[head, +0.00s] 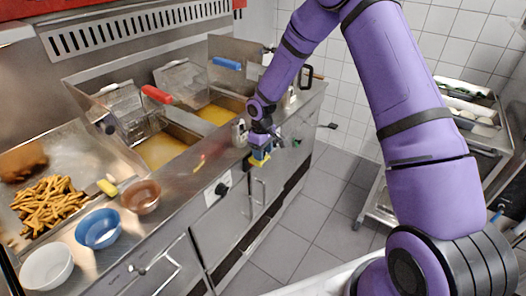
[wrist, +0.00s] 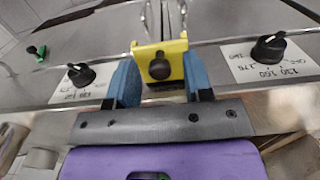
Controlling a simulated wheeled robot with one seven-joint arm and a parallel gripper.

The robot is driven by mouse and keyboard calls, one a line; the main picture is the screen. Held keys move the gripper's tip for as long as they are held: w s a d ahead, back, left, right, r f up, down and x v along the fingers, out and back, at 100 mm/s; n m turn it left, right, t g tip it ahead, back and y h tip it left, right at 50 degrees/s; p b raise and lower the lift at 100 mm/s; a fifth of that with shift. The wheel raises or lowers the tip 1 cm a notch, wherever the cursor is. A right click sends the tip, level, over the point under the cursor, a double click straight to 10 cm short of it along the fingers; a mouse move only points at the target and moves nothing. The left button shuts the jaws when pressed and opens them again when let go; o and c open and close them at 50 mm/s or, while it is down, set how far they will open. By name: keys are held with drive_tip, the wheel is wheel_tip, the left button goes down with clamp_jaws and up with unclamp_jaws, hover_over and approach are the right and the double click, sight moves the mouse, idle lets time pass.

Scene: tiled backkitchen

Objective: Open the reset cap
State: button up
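A yellow bracket-like cap (wrist: 173,50) with a dark round knob (wrist: 159,69) on it is on the fryer's front in the wrist view. I take it for the reset cap. My gripper (wrist: 161,72) has its two blue fingers on either side of the yellow piece, with little or no gap; I cannot tell whether they press on it. In the head view my gripper (head: 260,152) is at the fryer's front edge, with yellow showing at its tip. The inside of the cap is hidden.
Black dials (wrist: 268,48) and (wrist: 80,75) flank the yellow piece, and a green switch (wrist: 38,52) is at far left. The fryer counter (head: 195,185) holds oil vats, baskets, fries (head: 50,205) and bowls (head: 98,229). The floor (head: 315,225) before it is clear; a rack (head: 480,130) stands right.

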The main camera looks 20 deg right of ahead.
wheel_tip(320, 180, up, 11)
drive_tip(key=shift+w, duration=0.15)
idle(0.6)
drive_tip(key=shift+a, duration=0.1)
